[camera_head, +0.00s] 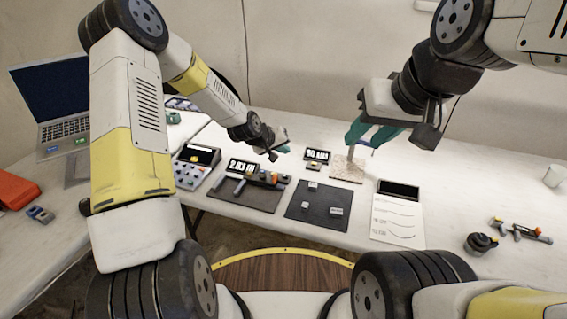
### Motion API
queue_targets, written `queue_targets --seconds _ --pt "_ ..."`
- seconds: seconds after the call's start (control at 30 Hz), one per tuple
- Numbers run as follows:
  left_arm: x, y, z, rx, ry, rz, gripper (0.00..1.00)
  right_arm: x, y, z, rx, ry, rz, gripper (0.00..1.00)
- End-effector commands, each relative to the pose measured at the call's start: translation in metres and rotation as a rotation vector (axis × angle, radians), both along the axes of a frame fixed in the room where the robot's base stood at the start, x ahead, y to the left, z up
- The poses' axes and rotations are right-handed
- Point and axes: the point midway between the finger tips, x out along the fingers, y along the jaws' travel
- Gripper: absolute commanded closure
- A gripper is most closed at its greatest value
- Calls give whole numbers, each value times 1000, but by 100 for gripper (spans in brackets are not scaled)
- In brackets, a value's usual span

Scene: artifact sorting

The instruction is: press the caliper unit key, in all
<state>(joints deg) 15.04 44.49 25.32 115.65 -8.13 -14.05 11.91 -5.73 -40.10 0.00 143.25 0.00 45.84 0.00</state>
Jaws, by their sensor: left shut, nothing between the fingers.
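The caliper (262,179), a dark tool with orange and yellow parts, lies along the back of a dark mat (250,202). A small black display (243,167) with white digits stands just behind it; its text is too small to read surely. The unit key is too small to make out. My left gripper (279,152) is shut and empty, above and behind the caliper's right end; I cannot tell whether it touches anything.
A second display (317,155) stands right of the left gripper. A dark mat (318,211) holds small grey blocks. A keypad box (198,163) is at left, a white sheet (397,222) at right. A laptop (58,98) and an orange case (17,188) are far left.

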Motion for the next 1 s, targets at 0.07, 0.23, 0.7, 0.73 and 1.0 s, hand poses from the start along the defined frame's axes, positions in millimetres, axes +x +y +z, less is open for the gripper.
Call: queue_targets --seconds 0.07,0.23,0.7,0.73,1.0 --pt "0 0 0 0 0 0 100 0 0 0 0 0 0 64" --pt "0 0 0 1 1 -1 100 0 0 0 0 0 0 64" --pt "-1 0 -51 0 5 -1 100 0 0 0 0 0 0 64" --pt "-1 0 -55 1 5 -2 100 0 0 0 0 0 0 64" --pt "-1 0 -82 1 2 -1 100 0 0 0 0 0 0 64"
